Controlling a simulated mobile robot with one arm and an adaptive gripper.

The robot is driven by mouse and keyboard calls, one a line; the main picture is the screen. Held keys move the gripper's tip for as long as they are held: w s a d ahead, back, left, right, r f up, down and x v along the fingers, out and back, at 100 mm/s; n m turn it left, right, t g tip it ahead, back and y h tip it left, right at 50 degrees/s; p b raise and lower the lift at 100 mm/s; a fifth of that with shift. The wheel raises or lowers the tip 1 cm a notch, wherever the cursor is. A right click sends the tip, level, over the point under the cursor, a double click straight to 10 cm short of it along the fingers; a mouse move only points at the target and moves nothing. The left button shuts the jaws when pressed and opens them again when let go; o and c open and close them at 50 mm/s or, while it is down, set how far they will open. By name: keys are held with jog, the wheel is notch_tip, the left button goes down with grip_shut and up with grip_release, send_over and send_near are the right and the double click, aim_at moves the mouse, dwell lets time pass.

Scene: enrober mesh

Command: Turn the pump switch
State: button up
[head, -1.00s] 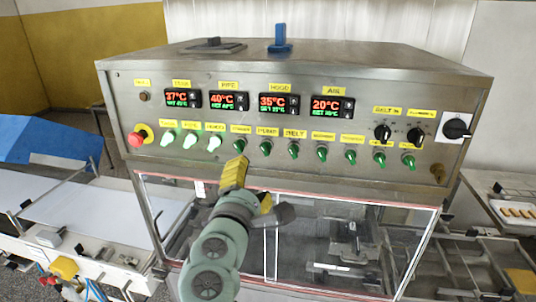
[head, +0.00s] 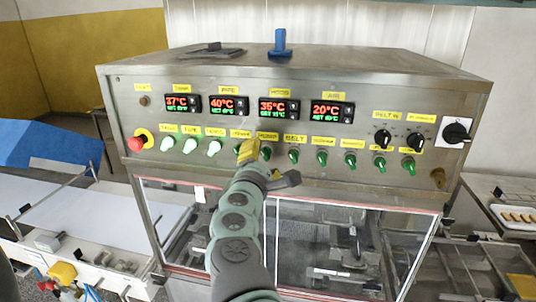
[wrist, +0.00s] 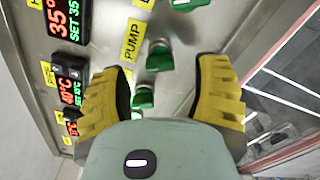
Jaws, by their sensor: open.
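The pump switch (head: 266,153) is a small green knob under the yellow PUMP label, in the lower row of the steel control panel (head: 225,135). My gripper (head: 249,151) is just in front of the panel, beside the pump switch in the head view and partly covering the neighbouring switch on its left. In the wrist view the pump switch (wrist: 160,57) shows between and beyond the yellow fingertips of my gripper (wrist: 166,72). The gripper is open and holds nothing. I cannot tell whether a finger touches a knob.
Another green knob (wrist: 143,98) sits close by the left finger in the wrist view. The belt switch (head: 293,156) is right of the pump switch. A red emergency button (head: 136,143) is at the panel's left. Clear enclosure panes (head: 320,235) lie below.

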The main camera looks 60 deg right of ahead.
jog(key=shift+x, duration=1.2)
grip_shut()
